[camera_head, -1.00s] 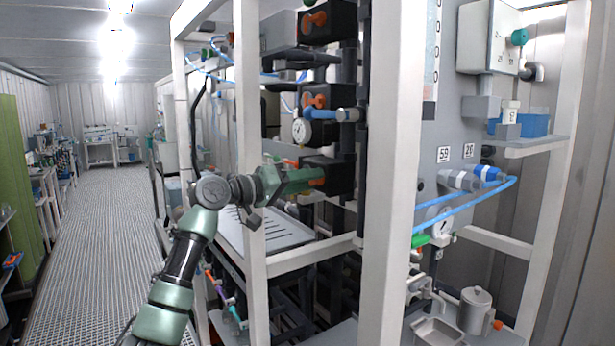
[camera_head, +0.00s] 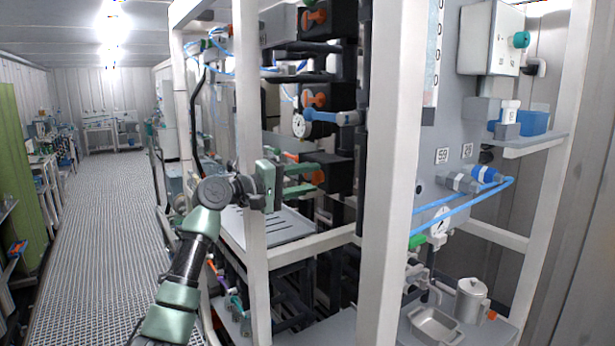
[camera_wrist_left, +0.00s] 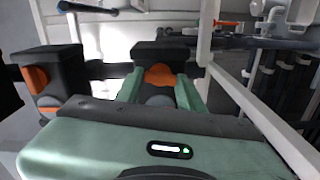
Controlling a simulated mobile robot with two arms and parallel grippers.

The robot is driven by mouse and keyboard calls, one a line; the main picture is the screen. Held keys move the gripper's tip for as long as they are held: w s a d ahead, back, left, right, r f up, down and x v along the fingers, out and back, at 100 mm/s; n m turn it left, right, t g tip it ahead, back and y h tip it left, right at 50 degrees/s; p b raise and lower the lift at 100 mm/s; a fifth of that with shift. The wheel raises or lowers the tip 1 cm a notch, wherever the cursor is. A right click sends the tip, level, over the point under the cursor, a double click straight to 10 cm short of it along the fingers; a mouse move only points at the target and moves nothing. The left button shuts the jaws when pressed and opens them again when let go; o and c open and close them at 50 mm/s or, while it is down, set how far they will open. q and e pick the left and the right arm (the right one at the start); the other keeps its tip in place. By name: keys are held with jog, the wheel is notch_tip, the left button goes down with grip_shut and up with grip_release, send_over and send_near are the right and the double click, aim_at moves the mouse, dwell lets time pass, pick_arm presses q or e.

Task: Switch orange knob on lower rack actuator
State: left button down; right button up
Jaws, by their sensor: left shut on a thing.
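The lower rack actuator (camera_head: 340,172) is a black box with an orange knob (camera_head: 318,177) on its left-facing side. My left gripper (camera_head: 312,178) reaches in from the left between the white frame posts, its two green fingers one above the other. In the left wrist view the orange knob (camera_wrist_left: 159,75) sits between the two fingertips of the gripper (camera_wrist_left: 160,88), in front of the black actuator box (camera_wrist_left: 160,52). The gripper is shut on the knob. The knob's lower part is partly hidden by the gripper body. My right gripper is not in view.
Other black actuators with orange knobs (camera_head: 314,18) (camera_head: 315,100) stand above, with a gauge (camera_head: 300,125) and blue valve handle (camera_head: 335,117) close over the gripper. A white post (camera_head: 251,250) stands right beside my left wrist. The grated aisle (camera_head: 105,230) is clear.

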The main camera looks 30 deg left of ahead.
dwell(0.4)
pick_arm(q)
jog(key=c, duration=0.9)
grip_release()
jog(key=shift+a, duration=0.1)
jog(key=b+v, duration=0.4)
jog(key=v, duration=0.3)
jog(key=shift+s+a, duration=0.1)
jog(key=shift+s, duration=0.3)
